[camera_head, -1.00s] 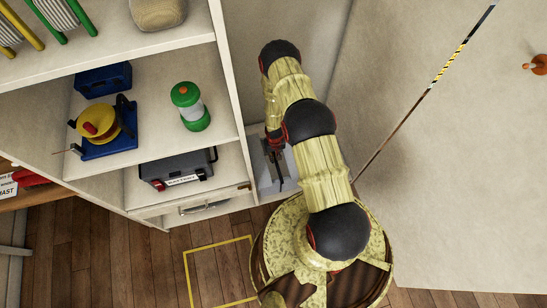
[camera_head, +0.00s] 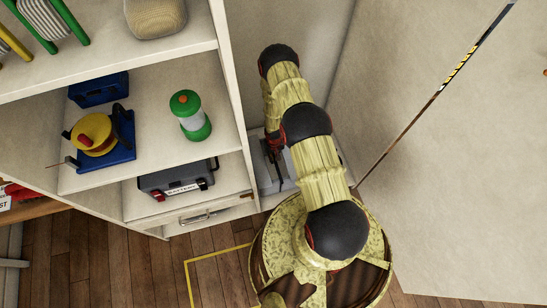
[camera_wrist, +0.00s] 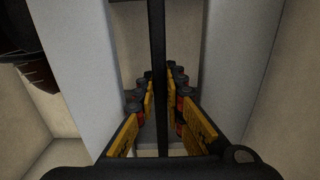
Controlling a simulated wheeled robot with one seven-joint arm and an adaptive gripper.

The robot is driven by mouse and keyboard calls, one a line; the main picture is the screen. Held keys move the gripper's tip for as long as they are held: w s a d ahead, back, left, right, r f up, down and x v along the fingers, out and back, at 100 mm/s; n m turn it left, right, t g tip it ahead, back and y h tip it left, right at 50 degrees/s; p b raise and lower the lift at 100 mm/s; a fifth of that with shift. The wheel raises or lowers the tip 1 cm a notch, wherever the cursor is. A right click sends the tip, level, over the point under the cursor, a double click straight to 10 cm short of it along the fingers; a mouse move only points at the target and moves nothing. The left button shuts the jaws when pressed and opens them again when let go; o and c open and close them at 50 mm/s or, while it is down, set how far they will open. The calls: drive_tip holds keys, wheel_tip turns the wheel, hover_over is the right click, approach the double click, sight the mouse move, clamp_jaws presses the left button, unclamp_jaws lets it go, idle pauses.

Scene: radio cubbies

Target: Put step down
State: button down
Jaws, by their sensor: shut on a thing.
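The step (camera_head: 268,180) is a pale grey piece with a dark bar. In the head view it is low behind my arm, between the shelf unit's side and the wall. My gripper (camera_head: 273,150) is over it and partly hidden by my arm. In the wrist view my gripper (camera_wrist: 160,105) has its yellow and black fingers closed on both sides of the dark bar. Grey panels of the step (camera_wrist: 82,65) show on both sides of the bar. I cannot tell whether the step touches the floor.
The shelf unit (camera_head: 232,90) stands close on the left, holding a green lantern (camera_head: 190,115), a yellow reel (camera_head: 93,134) and a battery case (camera_head: 178,180). A large pale panel (camera_head: 450,170) is on the right. A yellow outline (camera_head: 220,252) marks bare wooden floor in front.

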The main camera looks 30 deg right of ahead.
drive_tip(key=shift+f, duration=0.1)
drive_tip(key=c, duration=1.9)
unclamp_jaws()
wheel_tip(320, 180, up, 12)
drive_tip(key=p, duration=0.7)
drive_tip(key=shift+s, duration=0.1)
